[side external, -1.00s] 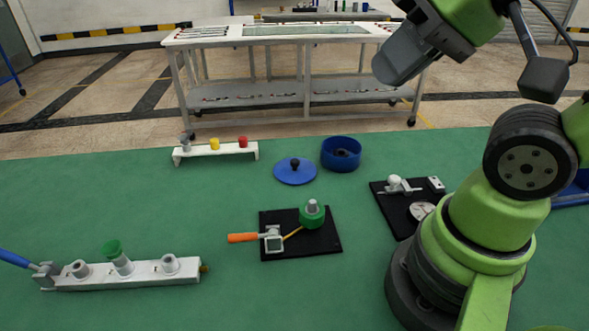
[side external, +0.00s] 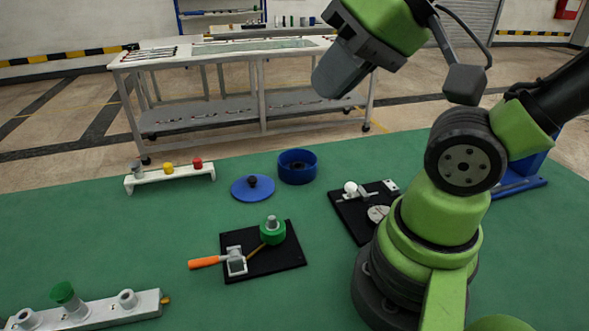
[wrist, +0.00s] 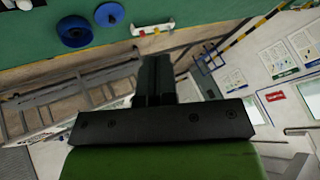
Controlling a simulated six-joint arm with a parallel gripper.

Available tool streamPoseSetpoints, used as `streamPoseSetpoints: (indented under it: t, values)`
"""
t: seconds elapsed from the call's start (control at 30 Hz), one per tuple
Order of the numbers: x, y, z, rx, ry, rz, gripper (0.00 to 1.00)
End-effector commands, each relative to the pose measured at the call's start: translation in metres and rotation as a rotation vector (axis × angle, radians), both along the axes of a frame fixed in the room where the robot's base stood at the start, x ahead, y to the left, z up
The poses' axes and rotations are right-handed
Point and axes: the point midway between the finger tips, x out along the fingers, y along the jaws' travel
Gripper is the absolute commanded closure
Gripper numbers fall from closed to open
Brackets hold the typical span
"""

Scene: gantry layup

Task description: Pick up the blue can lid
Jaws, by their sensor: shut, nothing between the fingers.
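The blue can lid (side external: 241,190) is a flat blue disc with a black knob, lying on the green table. It also shows near the top of the wrist view (wrist: 103,16). The blue can (side external: 297,174) stands open-topped just right of and behind the lid, with something dark inside; in the wrist view it is left of the lid (wrist: 68,36). My gripper (side external: 326,84) is raised well above the table, up and to the right of the lid in the side view. Its dark fingers (wrist: 154,62) are together and empty.
A white rack (side external: 172,178) with grey, yellow and red pieces stands left of the lid. A black board (side external: 285,258) with an orange-handled tool and green piece lies in front. Another black board (side external: 352,215) lies to the right. A white holder (side external: 98,312) is at the front left.

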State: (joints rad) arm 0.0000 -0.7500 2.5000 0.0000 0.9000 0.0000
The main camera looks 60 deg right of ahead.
Motion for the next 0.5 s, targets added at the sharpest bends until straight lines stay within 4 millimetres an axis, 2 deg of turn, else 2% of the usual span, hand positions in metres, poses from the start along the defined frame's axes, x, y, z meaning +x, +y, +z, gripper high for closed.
streamPoseSetpoints:
  t: [0.37,0.5]
  values:
    - [0.0000,0.0000,0.0000,0.000,0.000,0.000,1.00]
    - [0.0000,0.0000,0.0000,0.000,0.000,0.000,0.70]
